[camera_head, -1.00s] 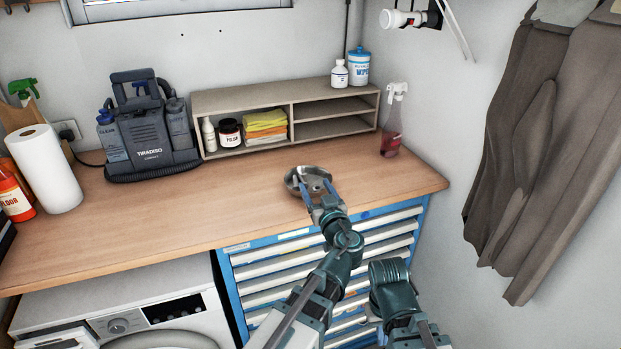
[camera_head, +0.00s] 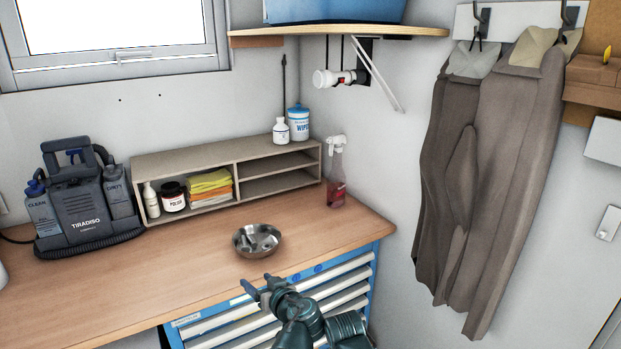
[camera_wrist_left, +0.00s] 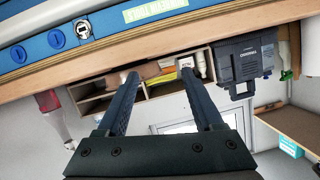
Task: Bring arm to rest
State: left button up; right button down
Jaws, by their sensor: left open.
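My left gripper (camera_head: 257,282) is open and empty in the head view, in front of the worktop's front edge and near the top of the blue tool chest (camera_head: 372,285). In the left wrist view its two dark fingers (camera_wrist_left: 160,76) are spread with nothing between them. A metal bowl (camera_head: 257,240) stands on the wooden worktop (camera_head: 110,285), behind the gripper and apart from it. Some small things lie in the bowl, too small to tell.
A grey shelf unit (camera_head: 235,161) holds yellow and orange cloths, a jar and a bottle. A spray bottle (camera_head: 336,180) stands at the worktop's right end. A grey cleaning machine (camera_head: 82,208) stands left. Trousers (camera_head: 480,190) hang on the right wall. The worktop's front left is clear.

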pick_arm(q)
jog(key=s+d+f+m+g+h, duration=0.4)
jog(key=s+f, duration=0.3)
jog(key=s, duration=0.2)
jog(key=s+d+f+m+g+h, duration=0.3)
jog(key=s+d+f+m+g, duration=0.2)
jog(key=s, duration=0.5)
notch_tip(320, 180, down, 3)
jog(key=shift+d+f+g+h, duration=0.1)
jog(key=shift+d+g+h, duration=0.3)
jog(key=shift+d+g, duration=0.65)
jog(key=shift+a, duration=0.15)
